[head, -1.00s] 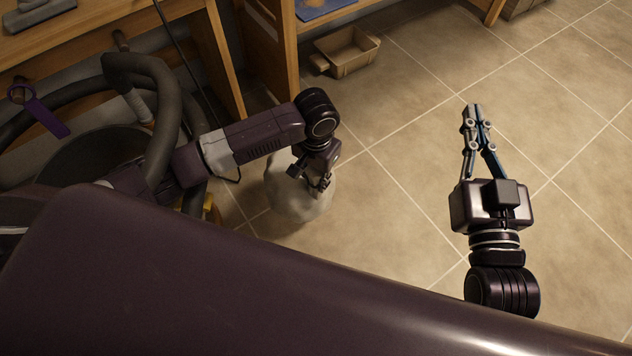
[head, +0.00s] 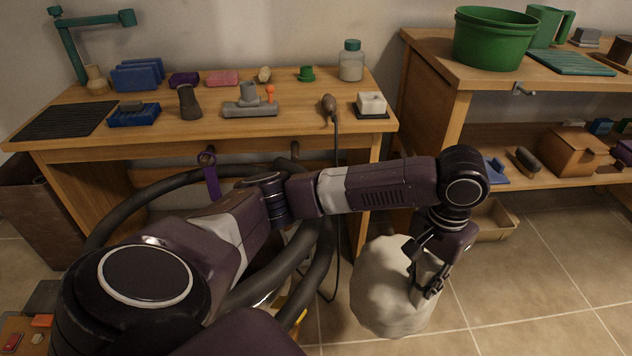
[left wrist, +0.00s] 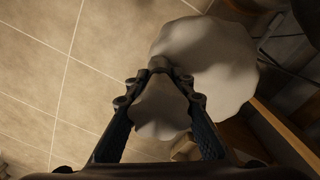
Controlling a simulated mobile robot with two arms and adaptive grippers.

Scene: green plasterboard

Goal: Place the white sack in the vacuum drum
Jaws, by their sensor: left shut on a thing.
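The white sack (head: 385,290) is a pale, rounded bag in front of the workbench, right of the thick black hoses. My left gripper (head: 428,278) is shut on the white sack at its right upper side. In the left wrist view the fingertips (left wrist: 158,66) close together on a fold of the sack (left wrist: 220,60). Whether the sack touches the floor is hard to tell. The vacuum drum is mostly hidden behind my left arm; its black hoses (head: 322,250) loop around there. My right gripper is not in view.
A wooden workbench (head: 300,135) with tools stands behind my left arm. A shelf unit (head: 470,80) with a green tub (head: 492,40) stands at the right, with a tan bin (head: 495,218) on the floor below. Tiled floor at the lower right is clear.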

